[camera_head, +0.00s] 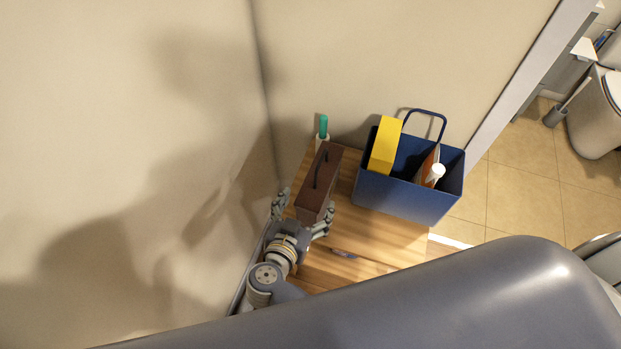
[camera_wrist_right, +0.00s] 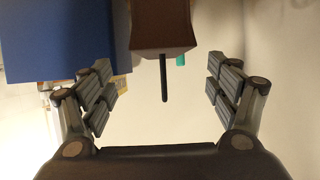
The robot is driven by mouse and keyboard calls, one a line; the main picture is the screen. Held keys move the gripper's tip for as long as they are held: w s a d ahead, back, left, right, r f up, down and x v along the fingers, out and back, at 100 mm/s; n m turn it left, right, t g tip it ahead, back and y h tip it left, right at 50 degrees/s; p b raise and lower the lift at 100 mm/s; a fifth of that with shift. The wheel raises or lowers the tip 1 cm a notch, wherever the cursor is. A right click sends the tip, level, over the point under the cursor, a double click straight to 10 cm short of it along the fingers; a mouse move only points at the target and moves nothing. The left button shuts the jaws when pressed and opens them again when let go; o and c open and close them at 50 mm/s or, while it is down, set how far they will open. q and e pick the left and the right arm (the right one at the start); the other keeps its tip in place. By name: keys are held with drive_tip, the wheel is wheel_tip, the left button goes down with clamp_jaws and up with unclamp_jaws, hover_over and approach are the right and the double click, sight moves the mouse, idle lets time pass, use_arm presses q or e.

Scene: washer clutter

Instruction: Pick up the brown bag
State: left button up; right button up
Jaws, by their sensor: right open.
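The brown bag (camera_head: 316,191) stands on a wooden cabinet top (camera_head: 395,238) in the head view, with a dark handle on its upper side. My right gripper (camera_head: 301,208) is open, its two fingers at either side of the bag's near end. In the right wrist view the bag (camera_wrist_right: 163,25) and its dark handle show at the top, beyond and between the open fingers of the right gripper (camera_wrist_right: 161,90). I cannot tell whether a finger touches the bag. My left gripper is not in view.
A blue bin (camera_head: 405,196) with a yellow item (camera_head: 385,145) and a white-capped bottle (camera_head: 435,174) stands right of the bag. A green-topped bottle (camera_head: 323,128) stands behind it. Walls are close at left and back. A toilet (camera_head: 598,115) is at far right.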

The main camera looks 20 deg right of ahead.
sight(315, 187)
drive_tip(key=x, duration=0.4)
drive_tip(key=shift+w+d, duration=0.1)
drive_tip(key=shift+d, duration=0.15)
drive_tip(key=shift+w+d+f, duration=0.1)
drive_tip(key=shift+w+f, duration=0.1)
drive_tip(key=shift+w, duration=0.05)
drive_tip(key=x, duration=0.2)
drive_tip(key=shift+w+p, duration=0.3)
drive_tip(key=shift+w, duration=0.1)
drive_tip(key=shift+x, duration=1.2)
drive_tip(key=shift+w+d+f, duration=0.1)
drive_tip(key=shift+w+f, duration=0.05)
drive_tip(key=shift+c, duration=0.8)
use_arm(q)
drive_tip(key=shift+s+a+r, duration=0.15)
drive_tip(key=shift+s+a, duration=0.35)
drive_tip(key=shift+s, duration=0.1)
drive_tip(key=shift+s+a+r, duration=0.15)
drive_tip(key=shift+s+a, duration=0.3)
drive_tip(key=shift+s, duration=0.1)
use_arm(e)
drive_tip(key=c, duration=1.8)
